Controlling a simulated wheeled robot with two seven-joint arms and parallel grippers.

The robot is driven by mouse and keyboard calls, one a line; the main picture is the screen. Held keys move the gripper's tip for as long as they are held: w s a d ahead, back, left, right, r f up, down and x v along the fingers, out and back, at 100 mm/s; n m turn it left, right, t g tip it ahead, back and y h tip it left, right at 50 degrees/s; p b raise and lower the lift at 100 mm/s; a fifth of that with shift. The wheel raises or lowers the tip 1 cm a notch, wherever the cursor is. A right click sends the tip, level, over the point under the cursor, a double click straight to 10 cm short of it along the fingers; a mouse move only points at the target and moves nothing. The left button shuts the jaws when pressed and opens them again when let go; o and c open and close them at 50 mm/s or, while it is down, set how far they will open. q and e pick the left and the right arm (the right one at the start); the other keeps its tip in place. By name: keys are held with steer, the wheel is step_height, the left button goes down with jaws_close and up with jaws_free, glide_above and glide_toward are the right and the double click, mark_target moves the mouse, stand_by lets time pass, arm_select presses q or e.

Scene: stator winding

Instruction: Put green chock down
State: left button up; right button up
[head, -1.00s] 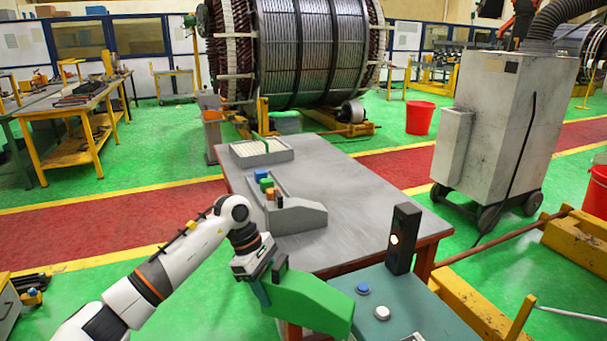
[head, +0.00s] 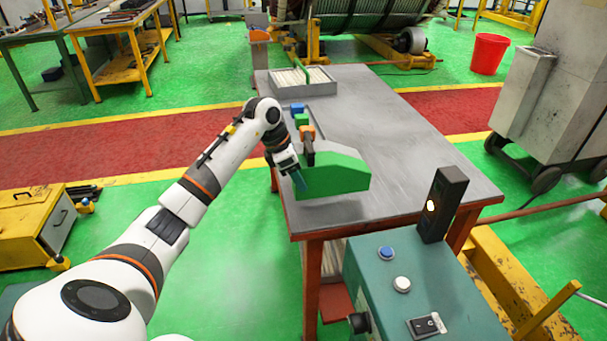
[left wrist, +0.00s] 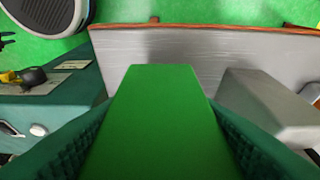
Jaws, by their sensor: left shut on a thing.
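The green chock (head: 340,175) is a large wedge-like block. My left gripper (head: 299,180) is shut on it at its left end in the head view. In the left wrist view the chock (left wrist: 155,120) fills the middle between the two green finger pads. It is over the near left part of the grey table (head: 400,140). A shadow lies under it, so it seems to be a little above the tabletop. A grey chock (left wrist: 265,105) stands beside it in the left wrist view; in the head view it is mostly hidden behind the green chock. My right gripper is not in view.
Blue (head: 297,108), green and orange blocks stand in a row behind the green chock. A grey tray (head: 325,88) with pale strips is at the far table end. A teal control box (head: 440,290) with a dark lamp post (head: 444,205) stands at front right. The table's right side is clear.

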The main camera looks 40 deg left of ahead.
arm_select(q)
steer(key=shift+w+d+f, duration=0.1)
steer(key=shift+w+f, duration=0.1)
steer(key=shift+f, duration=0.45)
step_height(320, 180, down, 2)
steer(key=shift+f+p, duration=0.15)
steer(key=shift+p, duration=0.15)
steer(key=shift+f, duration=0.4)
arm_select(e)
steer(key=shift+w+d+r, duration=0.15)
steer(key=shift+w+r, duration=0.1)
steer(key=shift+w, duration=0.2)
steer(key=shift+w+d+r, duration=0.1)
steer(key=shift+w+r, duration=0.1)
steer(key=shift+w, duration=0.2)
arm_select(q)
steer(key=o, duration=1.4)
steer(key=shift+s, duration=0.1)
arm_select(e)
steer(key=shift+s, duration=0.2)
arm_select(q)
steer(key=b+v, duration=0.1)
steer(key=v, duration=1.1)
steer(key=shift+b, duration=0.3)
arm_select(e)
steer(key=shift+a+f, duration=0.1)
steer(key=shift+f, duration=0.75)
